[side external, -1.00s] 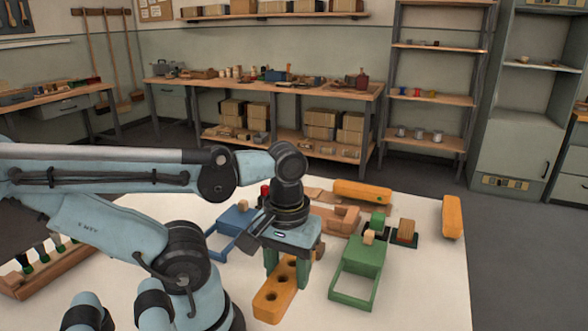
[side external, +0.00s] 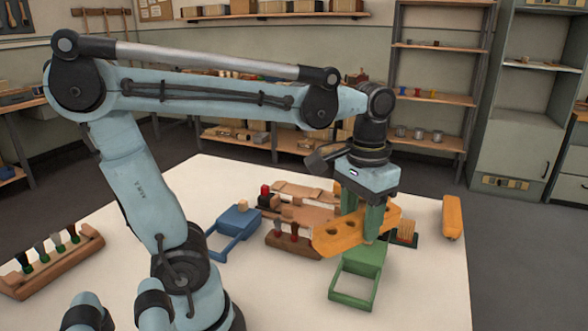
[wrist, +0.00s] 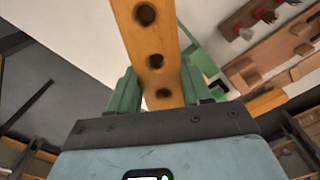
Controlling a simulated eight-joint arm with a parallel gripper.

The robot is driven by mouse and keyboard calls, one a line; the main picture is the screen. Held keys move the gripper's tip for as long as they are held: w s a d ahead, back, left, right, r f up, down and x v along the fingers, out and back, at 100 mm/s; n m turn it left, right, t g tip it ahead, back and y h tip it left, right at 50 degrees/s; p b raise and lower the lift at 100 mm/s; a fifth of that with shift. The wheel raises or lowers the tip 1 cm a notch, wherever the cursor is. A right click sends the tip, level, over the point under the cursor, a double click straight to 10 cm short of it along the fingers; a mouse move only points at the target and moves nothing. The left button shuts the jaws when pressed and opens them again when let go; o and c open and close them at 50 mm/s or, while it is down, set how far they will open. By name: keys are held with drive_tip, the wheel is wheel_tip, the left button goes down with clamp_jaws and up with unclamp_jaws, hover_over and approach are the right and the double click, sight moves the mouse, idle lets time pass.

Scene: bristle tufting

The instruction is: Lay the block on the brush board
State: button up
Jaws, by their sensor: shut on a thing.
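The orange block (side external: 352,234) is a long bar with round holes. My gripper (side external: 362,219) is shut on it and holds it raised above the table, near the green frame stand. In the wrist view the block (wrist: 152,38) runs up out of the picture between the green fingers of my gripper (wrist: 160,88). I cannot tell for sure which piece is the brush board. A low wooden board (side external: 306,212) with raised parts lies left of the held block, apart from it.
A green frame stand (side external: 352,288) is below the block and a blue one (side external: 236,226) farther left. A rack with dark and red pieces (side external: 292,243) stands between. Another orange block (side external: 452,217) lies right. A handled-tool rack (side external: 50,262) is far left. The front table is clear.

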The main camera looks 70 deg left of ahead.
sight(337, 227)
drive_tip(key=shift+w+a+r+m, duration=0.15)
drive_tip(key=shift+w+m, duration=0.4)
drive_tip(key=shift+w, duration=0.6)
drive_tip(key=shift+w+a+r+m, duration=0.15)
drive_tip(key=shift+w+m, duration=0.4)
drive_tip(key=shift+w, duration=0.55)
drive_tip(key=shift+s+f, duration=0.1)
drive_tip(key=s+n, duration=0.1)
drive_tip(key=s, duration=0.2)
drive_tip(key=s+f+n, duration=0.1)
drive_tip(key=s, duration=0.2)
drive_tip(key=s+d+n, duration=0.1)
drive_tip(key=s+n, duration=0.1)
drive_tip(key=s, duration=0.1)
drive_tip(key=shift+f, duration=0.35)
drive_tip(key=s+f+n, duration=0.5)
drive_tip(key=s, duration=0.3)
drive_tip(key=shift+d+f, duration=0.15)
drive_tip(key=shift+d, duration=0.15)
drive_tip(key=shift+a, duration=0.1)
drive_tip(key=a+f, duration=0.2)
drive_tip(key=a, duration=0.1)
drive_tip(key=a+f, duration=0.2)
drive_tip(key=a, duration=0.2)
drive_tip(key=a+f, duration=0.3)
drive_tip(key=a, duration=0.1)
drive_tip(key=shift+s+a, duration=0.2)
drive_tip(key=shift+a, duration=0.05)
drive_tip(key=shift+f, duration=1.8)
drive_tip(key=shift+f, duration=0.15)
